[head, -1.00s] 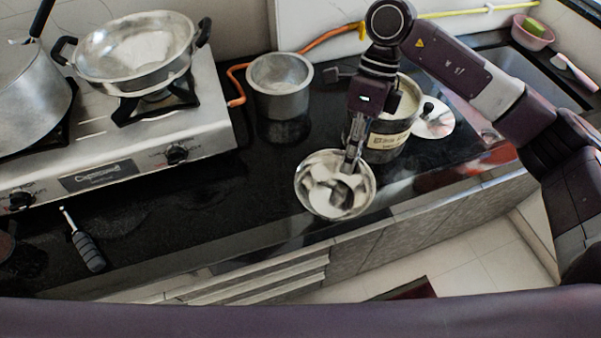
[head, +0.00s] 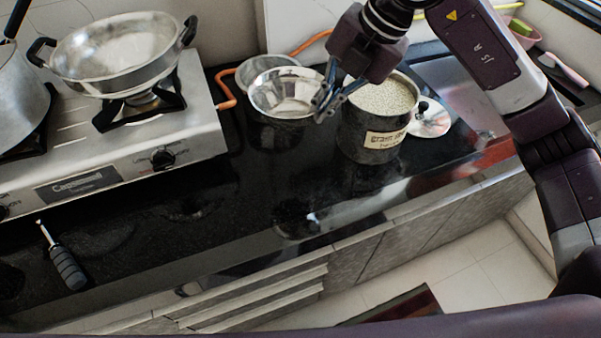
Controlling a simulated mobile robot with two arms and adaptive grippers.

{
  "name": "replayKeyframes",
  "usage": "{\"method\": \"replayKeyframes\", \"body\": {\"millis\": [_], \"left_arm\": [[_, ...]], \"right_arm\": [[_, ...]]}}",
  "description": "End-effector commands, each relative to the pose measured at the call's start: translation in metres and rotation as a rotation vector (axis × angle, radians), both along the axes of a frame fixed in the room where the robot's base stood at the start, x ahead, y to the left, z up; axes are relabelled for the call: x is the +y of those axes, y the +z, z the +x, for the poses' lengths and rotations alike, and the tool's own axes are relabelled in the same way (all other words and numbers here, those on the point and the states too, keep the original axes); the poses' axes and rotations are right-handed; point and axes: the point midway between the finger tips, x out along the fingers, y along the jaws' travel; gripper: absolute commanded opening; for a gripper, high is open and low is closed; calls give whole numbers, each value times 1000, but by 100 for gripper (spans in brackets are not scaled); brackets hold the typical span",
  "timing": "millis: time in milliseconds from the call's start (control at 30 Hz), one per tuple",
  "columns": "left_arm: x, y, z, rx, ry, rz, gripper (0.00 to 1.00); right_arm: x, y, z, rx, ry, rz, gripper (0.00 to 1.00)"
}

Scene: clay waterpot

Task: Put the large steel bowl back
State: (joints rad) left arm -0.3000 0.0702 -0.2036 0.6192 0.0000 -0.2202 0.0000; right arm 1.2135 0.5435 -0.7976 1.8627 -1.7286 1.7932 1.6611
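The steel bowl (head: 285,92) is shiny and round, with its inside facing up toward me. It is in front of and partly over a steel pot (head: 252,68) at the back of the counter. My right gripper (head: 323,103) is at the bowl's right rim, with its fingers closed on the rim. Whether the bowl touches the pot or the counter below it is hard to tell. My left gripper is not in view.
An open labelled canister (head: 372,140) of grain stands close to the right of the gripper, with a lid (head: 430,120) beside it. A stove (head: 120,150) with a two-handled pan (head: 122,55) is at left. A grey-handled tool (head: 66,265) lies in front. The middle counter is clear.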

Motion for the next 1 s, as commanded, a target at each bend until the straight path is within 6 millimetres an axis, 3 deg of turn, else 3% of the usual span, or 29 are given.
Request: {"method": "replayKeyframes", "body": {"millis": [500,833,1000], "left_arm": [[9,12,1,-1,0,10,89],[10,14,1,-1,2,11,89],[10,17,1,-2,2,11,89]], "right_arm": [[-1,-129,-1,7,-2,-2,0],[-1,-159,-1,5,0,0,0],[-2,-185,-1,6,0,-2,0]]}}
